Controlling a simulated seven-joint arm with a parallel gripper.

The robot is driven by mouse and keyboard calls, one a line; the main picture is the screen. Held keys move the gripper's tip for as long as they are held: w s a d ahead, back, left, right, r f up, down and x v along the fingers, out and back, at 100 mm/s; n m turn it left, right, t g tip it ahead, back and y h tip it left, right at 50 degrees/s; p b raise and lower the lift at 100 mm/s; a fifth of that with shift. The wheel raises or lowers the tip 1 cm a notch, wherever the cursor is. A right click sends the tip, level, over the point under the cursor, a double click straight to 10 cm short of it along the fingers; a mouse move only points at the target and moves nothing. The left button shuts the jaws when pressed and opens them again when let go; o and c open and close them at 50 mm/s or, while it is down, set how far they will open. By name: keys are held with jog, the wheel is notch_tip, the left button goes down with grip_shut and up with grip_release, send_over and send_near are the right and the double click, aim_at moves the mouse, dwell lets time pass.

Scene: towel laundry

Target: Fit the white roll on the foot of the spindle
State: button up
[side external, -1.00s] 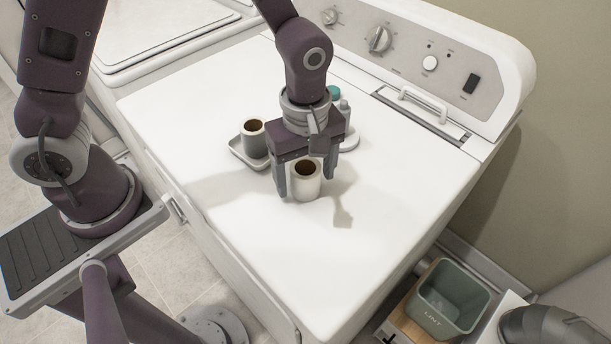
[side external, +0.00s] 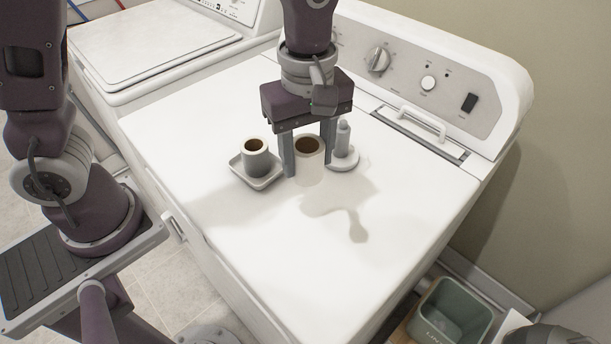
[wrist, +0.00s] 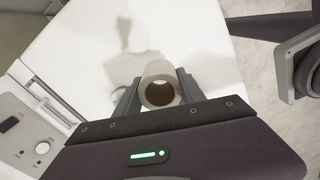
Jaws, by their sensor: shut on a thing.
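The white roll (side external: 309,173) is upright between the two fingers of my gripper (side external: 308,160), which is shut on it. The roll also shows in the wrist view (wrist: 157,70), with its brown core opening facing the camera. Roll and gripper appear raised above the white machine top. The spindle (side external: 343,138), a pale grey post on a round white foot (side external: 346,164), stands just right of and behind my right finger. The roll is beside the spindle, not around it. The near left part of the foot is partly covered by my finger.
A grey roll (side external: 256,162) stands in a small square tray (side external: 265,184) left of my gripper. A control panel (side external: 440,82) and white handle (side external: 421,122) are at the back. The machine top (side external: 300,255) is clear in front. A green bin (side external: 452,318) sits lower right.

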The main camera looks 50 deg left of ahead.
send_near(343, 127)
jog(key=shift+w+a+f+m, duration=0.2)
jog(key=shift+m, duration=0.2)
jog(key=shift+w+a+f, duration=0.1)
jog(key=shift+w+f, duration=0.05)
jog(key=shift+f, duration=1.65)
jog(key=shift+f, duration=4.5)
jog(key=o, duration=1.4)
jog(key=shift+o, duration=0.6)
jog(key=o, duration=0.4)
